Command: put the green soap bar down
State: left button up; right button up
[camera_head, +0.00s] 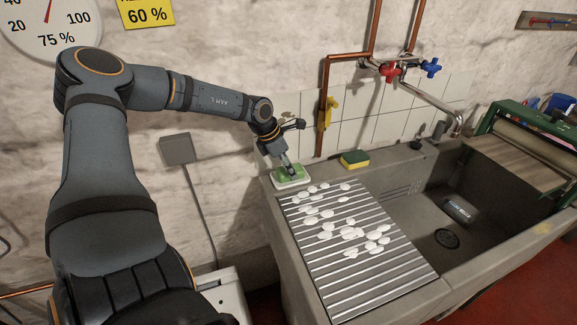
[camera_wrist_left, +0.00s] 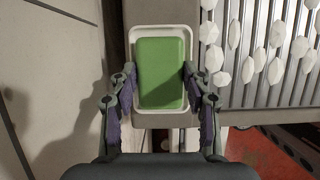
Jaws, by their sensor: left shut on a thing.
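The green soap bar (camera_wrist_left: 161,72) lies within the outline of a white soap dish (camera_wrist_left: 165,31) in the left wrist view. In the head view the green soap bar (camera_head: 288,171) and the white dish (camera_head: 291,183) are at the sink's back left corner. My left gripper (camera_wrist_left: 161,84) is shut on the soap bar, with one finger at each long side. In the head view my left gripper (camera_head: 287,163) points down at the dish and hides part of the bar. I cannot tell whether the bar touches the dish's floor. My right gripper is in neither view.
A ribbed drainboard (camera_head: 350,282) with several white pebble-like pieces lies right of the dish. A yellow-green sponge (camera_head: 354,159) sits on the sink's back ledge. A copper pipe (camera_head: 324,100) and a tap (camera_head: 437,104) rise behind. The sink basin (camera_head: 420,210) holds a dark object (camera_head: 459,209).

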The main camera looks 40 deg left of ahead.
aim_at(282, 171)
pick_arm(q)
jog(key=o, duration=1.3)
jog(key=shift+f, duration=0.1)
jog(key=shift+c, duration=0.2)
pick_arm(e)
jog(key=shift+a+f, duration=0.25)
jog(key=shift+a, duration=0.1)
pick_arm(q)
jog(key=shift+s+r, duration=0.1)
jog(key=shift+r, duration=0.5)
jog(key=p+v, duration=0.5)
jog(key=shift+d+r, duration=0.1)
jog(key=shift+r, duration=0.35)
jog(key=p+v, duration=0.2)
jog(key=p, duration=0.5)
jog(key=p+v, duration=0.3)
jog(key=p, duration=0.4)
jog(key=shift+s+a+r, duration=0.1)
jog(key=shift+s+a, duration=0.15)
jog(key=shift+s, duration=0.05)
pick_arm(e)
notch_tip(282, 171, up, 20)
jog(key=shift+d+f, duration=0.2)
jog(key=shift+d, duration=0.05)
